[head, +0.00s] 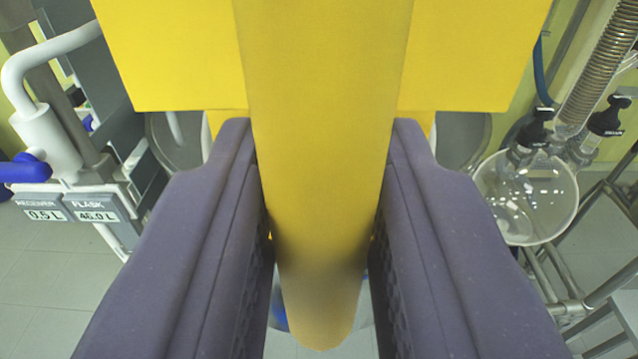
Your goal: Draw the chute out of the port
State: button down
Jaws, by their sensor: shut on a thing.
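The yellow chute (320,120) fills the upper middle of the head view, very close to the camera. It has a wide body at the top and a long rounded part running down between my fingers. My gripper (322,240) is shut on this part, with one dark purple-grey finger on each side. The lower end of the rounded part is shaded and blurred. The port cannot be made out; the chute and my fingers cover the middle of the view.
At left stand white pipework (50,140), a blue valve handle (22,172) and labels (70,207) reading RECEIVER 0.5 L and FLASK 46.0 L. At right are a round glass flask (526,198), black-capped valves (535,127), a coil condenser (603,62) and metal frame tubes (610,285).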

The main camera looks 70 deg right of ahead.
jog(key=r+p+v, duration=0.1)
jog(key=p+v, duration=0.2)
jog(key=v, duration=0.6)
jog(key=shift+a+f, duration=0.1)
jog(key=shift+f, duration=0.05)
